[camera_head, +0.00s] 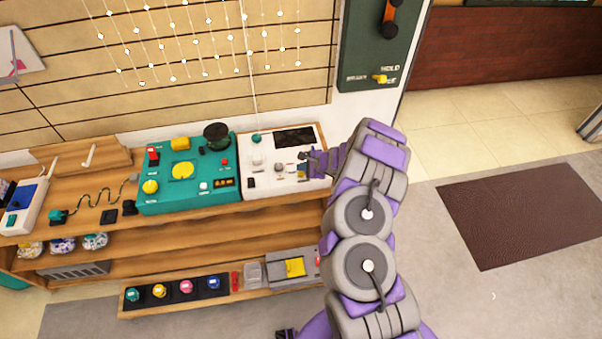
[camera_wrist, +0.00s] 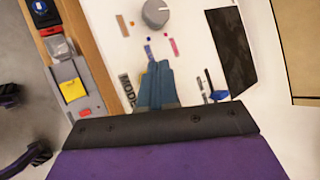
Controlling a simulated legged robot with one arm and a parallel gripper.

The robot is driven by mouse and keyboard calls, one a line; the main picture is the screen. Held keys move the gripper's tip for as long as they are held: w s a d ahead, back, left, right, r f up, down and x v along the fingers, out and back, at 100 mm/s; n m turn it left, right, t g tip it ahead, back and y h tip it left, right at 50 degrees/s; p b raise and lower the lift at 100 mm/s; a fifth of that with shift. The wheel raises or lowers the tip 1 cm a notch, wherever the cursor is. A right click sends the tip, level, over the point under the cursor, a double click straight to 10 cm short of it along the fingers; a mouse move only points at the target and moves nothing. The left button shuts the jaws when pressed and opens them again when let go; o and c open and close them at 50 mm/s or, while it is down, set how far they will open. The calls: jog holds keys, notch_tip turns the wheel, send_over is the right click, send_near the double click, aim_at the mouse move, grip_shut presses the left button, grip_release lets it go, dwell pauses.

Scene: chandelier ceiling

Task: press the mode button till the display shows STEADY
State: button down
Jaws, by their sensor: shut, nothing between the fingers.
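The white control panel (camera_head: 262,183) stands on the wooden counter in the head view, and its white face (camera_wrist: 195,20) fills much of the wrist view. Its dark display (camera_head: 294,138) is at the panel's upper right; in the wrist view the display (camera_wrist: 236,52) lies right of my fingers, with no readable word. My gripper (camera_head: 304,164) is over the panel's right part. In the wrist view my gripper (camera_wrist: 158,66) is shut and empty, its tips close to the panel beside a dark MODE label (camera_wrist: 128,88). The mode button is not clearly visible, perhaps hidden by the fingers; contact cannot be told.
A grey knob (camera_wrist: 156,12) sits beyond my fingertips, and a blue-tipped lever (camera_wrist: 217,95) is to their right. A teal console (camera_head: 205,205) stands left of the panel. A shelf (camera_head: 220,236) is below the counter. Open floor (camera_head: 440,270) lies to the right.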

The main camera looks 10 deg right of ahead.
aim_at(303, 174)
jog(key=shift+f, duration=0.15)
jog(key=shift+f+b, duration=0.25)
jog(key=shift+b, duration=0.25)
jog(key=shift+f+b, duration=0.3)
jog(key=shift+f, duration=0.15)
dwell(0.8)
jog(key=shift+r, duration=0.1)
jog(key=shift+r+p, duration=0.35)
jog(key=shift+r, duration=0.5)
jog(key=shift+r, duration=0.1)
jog(key=shift+r+p, duration=1.3)
jog(key=shift+r, duration=1.15)
